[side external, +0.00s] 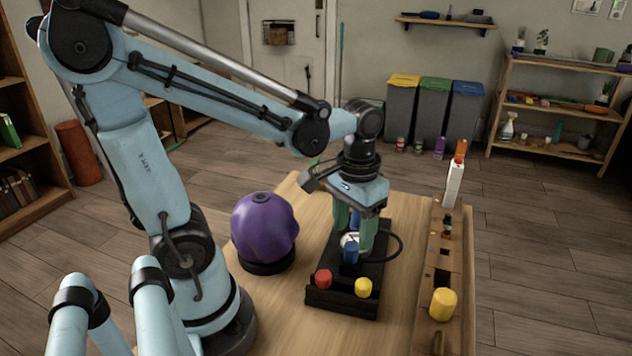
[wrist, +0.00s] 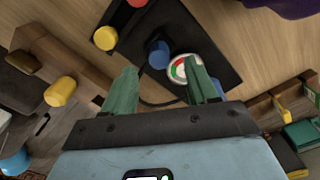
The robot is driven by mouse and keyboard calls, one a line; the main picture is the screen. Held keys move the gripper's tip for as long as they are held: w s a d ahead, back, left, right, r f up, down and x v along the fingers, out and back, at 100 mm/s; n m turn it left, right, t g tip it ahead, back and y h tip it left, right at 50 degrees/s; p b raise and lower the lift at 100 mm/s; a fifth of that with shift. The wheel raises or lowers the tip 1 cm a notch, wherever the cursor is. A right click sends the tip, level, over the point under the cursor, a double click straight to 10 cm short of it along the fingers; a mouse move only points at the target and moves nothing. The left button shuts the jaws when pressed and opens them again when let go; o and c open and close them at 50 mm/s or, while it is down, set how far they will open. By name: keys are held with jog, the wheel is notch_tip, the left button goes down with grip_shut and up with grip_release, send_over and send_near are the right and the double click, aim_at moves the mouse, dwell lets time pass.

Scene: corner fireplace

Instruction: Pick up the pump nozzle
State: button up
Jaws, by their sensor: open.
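A black pump-like unit (side external: 342,298) stands on the wooden table, with a blue cylinder (side external: 350,252), a red knob (side external: 324,279), a yellow knob (side external: 363,287) and a round gauge, plain in the wrist view (wrist: 186,70). A thin black hose (side external: 401,243) loops from its right side. I cannot tell for sure which part is the pump nozzle. My gripper (side external: 354,240) points down over the unit with its green fingers apart. In the wrist view my gripper (wrist: 160,72) is open and empty, with the blue cylinder (wrist: 158,54) and gauge beyond the gap between the fingertips.
A purple rounded object (side external: 265,228) on a black base stands left of the unit. A wooden rail (side external: 425,318) along the right carries a yellow cylinder (side external: 443,304) and a white bottle-like piece (side external: 453,183) with an orange top. Bare tabletop shows at the front left.

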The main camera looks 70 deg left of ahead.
aim_at(352, 244)
jog(key=shift+f, duration=2.55)
jog(key=c, duration=1)
jog(key=shift+c, duration=0.2)
jog(key=shift+r, duration=0.15)
